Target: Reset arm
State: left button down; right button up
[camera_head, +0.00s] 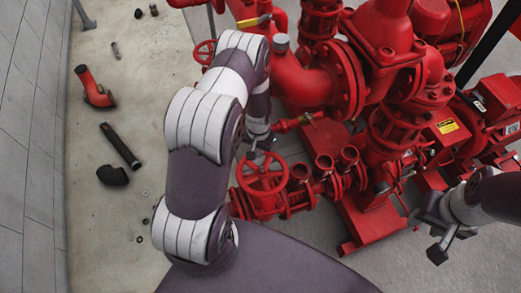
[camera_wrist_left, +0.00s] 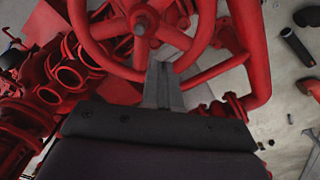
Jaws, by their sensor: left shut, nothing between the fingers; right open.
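My left arm rises from the bottom of the head view and bends over toward the red pumpset. My left gripper (camera_head: 264,152) is at the upper edge of a red handwheel (camera_head: 262,185). In the left wrist view the left gripper's grey fingers (camera_wrist_left: 162,85) are shut together with nothing between them, and a red handwheel (camera_wrist_left: 140,28) is just beyond them. I cannot tell whether they touch the wheel. My right gripper (camera_head: 440,238) is open and empty at the right, above the floor beside the red pump base.
The red pumpset (camera_head: 370,90) with pipes and flanges fills the upper right. Another handwheel (camera_head: 204,52) stands behind my left arm. A red elbow pipe (camera_head: 95,90), a black pipe (camera_head: 121,146) and a black elbow (camera_head: 112,176) lie on the floor at left, beside a grey wall (camera_head: 30,150).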

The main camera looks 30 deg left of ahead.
pick_arm(q)
notch_tip(320, 180, up, 2)
jog(key=shift+p, duration=0.35)
pick_arm(e)
jog(key=shift+r, duration=0.8)
